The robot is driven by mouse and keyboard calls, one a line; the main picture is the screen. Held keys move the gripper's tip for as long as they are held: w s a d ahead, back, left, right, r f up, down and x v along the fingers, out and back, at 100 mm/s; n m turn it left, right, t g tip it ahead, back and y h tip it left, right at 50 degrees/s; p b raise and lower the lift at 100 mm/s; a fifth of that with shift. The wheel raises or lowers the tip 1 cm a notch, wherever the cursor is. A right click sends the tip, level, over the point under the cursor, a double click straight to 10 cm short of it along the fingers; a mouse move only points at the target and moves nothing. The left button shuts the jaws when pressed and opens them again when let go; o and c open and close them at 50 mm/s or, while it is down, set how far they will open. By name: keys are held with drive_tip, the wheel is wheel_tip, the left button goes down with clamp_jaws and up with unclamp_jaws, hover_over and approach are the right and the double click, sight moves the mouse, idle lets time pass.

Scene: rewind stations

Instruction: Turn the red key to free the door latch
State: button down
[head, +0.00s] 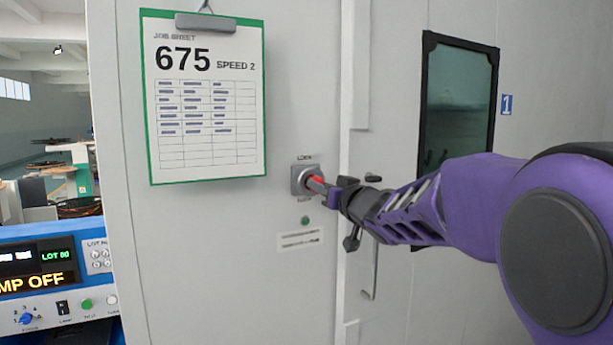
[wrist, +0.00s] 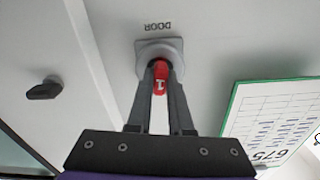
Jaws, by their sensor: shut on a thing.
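The red key (head: 317,184) sits in a square grey lock plate (head: 300,180) on the pale cabinet door (head: 230,270). My gripper (head: 333,190) reaches in from the right and is shut on the key. In the wrist view the red key (wrist: 160,76) shows between the two fingertips (wrist: 159,72), against the lock plate (wrist: 158,48). The word DOOR shows upside down beside the plate there. The fingers partly hide the key, and I cannot tell its exact turn angle.
A green-framed job sheet reading 675, SPEED 2 (head: 207,165) hangs left of the lock. A green lamp (head: 305,220) and a label (head: 300,239) are below it. A dark knob (wrist: 43,90) juts out nearby. A dark window (head: 455,110) is at right, a blue control panel (head: 50,300) at lower left.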

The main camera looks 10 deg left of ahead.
drive_tip(key=shift+m+p, duration=2.1)
drive_tip(key=shift+p, duration=0.15)
drive_tip(key=shift+a+m, duration=0.1)
drive_tip(key=shift+m, duration=0.2)
drive_tip(key=m, duration=0.6)
drive_tip(key=shift+m, duration=0.3)
